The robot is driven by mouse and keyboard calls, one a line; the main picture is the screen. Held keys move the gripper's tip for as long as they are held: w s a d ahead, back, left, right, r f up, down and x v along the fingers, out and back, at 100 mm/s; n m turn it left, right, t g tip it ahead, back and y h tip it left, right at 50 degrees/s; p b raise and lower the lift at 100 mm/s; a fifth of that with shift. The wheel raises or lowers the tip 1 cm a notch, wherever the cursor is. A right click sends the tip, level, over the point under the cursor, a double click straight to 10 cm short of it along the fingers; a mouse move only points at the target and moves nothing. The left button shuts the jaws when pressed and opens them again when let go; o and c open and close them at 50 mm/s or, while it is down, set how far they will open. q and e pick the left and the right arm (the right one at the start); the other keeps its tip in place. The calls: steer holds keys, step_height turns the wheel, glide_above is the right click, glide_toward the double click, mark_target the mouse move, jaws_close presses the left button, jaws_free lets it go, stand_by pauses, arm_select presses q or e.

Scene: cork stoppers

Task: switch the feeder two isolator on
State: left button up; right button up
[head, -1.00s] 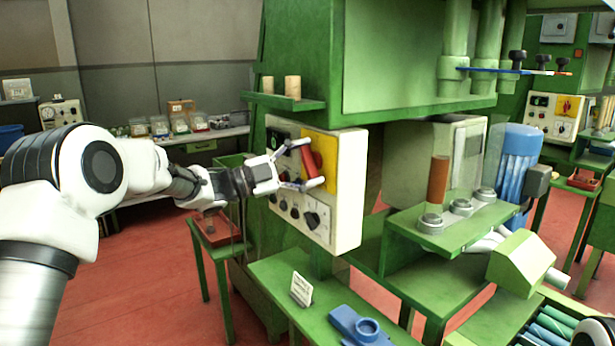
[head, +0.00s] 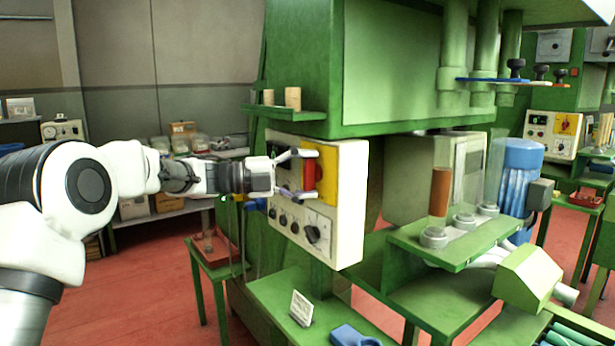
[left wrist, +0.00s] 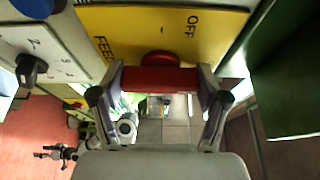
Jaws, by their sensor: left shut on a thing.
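The isolator's red handle (head: 309,174) stands upright against the yellow plate (head: 327,176) on the white control box (head: 349,200). My left gripper (head: 304,174) is shut on this handle, with one finger at its upper end and one at its lower end. In the left wrist view the red bar (left wrist: 160,80) lies across between the two fingertips, in front of a round red hub (left wrist: 159,58). The yellow plate there (left wrist: 150,25) reads "OFF" and part of a word starting "FEE". The feeder number is not readable. My right gripper is out of view.
A black rotary knob (head: 312,234) and smaller knobs sit low on the box. Above is a green shelf (head: 270,111) with corks. A second panel (head: 551,134) with a yellow plate stands at the far right. Below are a white card (head: 301,308) and a blue part (head: 355,336).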

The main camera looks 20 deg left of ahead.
arm_select(q)
steer(key=shift+f, duration=0.1)
steer(key=o, duration=1.2)
steer(key=shift+c, duration=0.2)
steer(key=v, duration=1.2)
